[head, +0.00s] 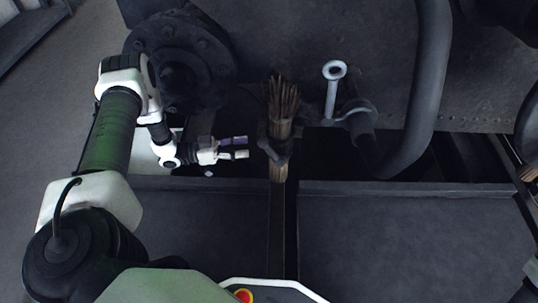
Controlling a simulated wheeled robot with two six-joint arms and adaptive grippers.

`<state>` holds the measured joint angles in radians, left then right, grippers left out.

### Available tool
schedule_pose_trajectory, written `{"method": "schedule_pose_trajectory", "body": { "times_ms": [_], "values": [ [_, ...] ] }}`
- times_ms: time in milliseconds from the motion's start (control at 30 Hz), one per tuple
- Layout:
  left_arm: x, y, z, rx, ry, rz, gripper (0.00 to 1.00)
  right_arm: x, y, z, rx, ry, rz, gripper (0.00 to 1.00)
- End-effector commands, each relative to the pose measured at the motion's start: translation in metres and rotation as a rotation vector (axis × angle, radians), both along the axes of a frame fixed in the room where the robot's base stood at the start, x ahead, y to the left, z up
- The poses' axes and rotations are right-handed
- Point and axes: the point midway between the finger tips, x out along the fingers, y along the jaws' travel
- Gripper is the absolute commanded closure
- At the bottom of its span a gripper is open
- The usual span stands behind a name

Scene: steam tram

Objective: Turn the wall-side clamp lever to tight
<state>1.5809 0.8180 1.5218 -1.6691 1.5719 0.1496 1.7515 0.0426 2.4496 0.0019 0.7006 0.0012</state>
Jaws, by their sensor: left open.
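A pale grey lever (331,95) with a ring at its upper end stands nearly upright in the picture, just right of centre. Its lower end meets a clamp collar (357,110) around a dark pipe stub. I cannot tell from its pose whether the clamp is tight. My left gripper (242,147) is open and empty, its fingers pointing right. It is left of and lower in the picture than the lever, apart from it. A brown twig bundle (283,98) in a dark holder stands between the gripper and the lever. My right gripper does not show.
A thick curved dark pipe (425,90) runs just right of the lever. A round bolted flange (180,58) is at upper left, behind my left arm. A dark riveted wall (480,85) is at upper right. Flat dark panels (400,235) fill the foreground.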

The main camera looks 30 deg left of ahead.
Motion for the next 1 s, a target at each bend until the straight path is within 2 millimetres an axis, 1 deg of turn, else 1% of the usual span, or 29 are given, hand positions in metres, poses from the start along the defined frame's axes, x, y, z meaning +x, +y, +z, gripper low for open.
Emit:
{"method": "schedule_pose_trajectory", "body": {
  "times_ms": [33, 167, 267, 400, 533, 633, 833, 867, 900, 967, 1000],
  "values": [
    [-0.001, 0.0, -0.013, -0.001, 0.001, 0.002, 0.53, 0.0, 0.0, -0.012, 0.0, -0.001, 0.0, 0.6],
    [0.004, -0.006, -0.012, -0.002, 0.004, -0.001, 0.53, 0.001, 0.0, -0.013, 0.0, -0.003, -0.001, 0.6],
    [0.015, -0.019, -0.012, -0.002, 0.002, -0.002, 0.53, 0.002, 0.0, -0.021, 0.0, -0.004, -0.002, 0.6],
    [0.033, -0.041, -0.014, -0.002, 0.003, -0.003, 0.53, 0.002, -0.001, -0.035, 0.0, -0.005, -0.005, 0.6],
    [0.046, -0.055, -0.012, -0.001, 0.004, -0.001, 0.53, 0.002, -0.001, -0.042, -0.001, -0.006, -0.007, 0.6],
    [0.05, -0.059, -0.01, -0.002, 0.005, 0.0, 0.53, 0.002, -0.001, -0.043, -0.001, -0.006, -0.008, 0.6],
    [0.051, -0.06, -0.009, -0.001, 0.006, 0.001, 0.53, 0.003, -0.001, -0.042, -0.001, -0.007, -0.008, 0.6],
    [0.051, -0.06, -0.009, -0.001, 0.006, 0.001, 0.6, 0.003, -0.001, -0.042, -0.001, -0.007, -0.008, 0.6],
    [0.051, -0.06, -0.009, -0.001, 0.006, 0.001, 0.75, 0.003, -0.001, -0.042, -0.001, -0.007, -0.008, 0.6],
    [0.051, -0.06, -0.009, -0.001, 0.006, 0.001, 0.96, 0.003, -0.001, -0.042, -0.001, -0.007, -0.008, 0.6],
    [0.051, -0.06, -0.009, -0.001, 0.006, 0.001, 1.0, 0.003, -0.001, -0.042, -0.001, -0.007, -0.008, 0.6]
  ]
}}
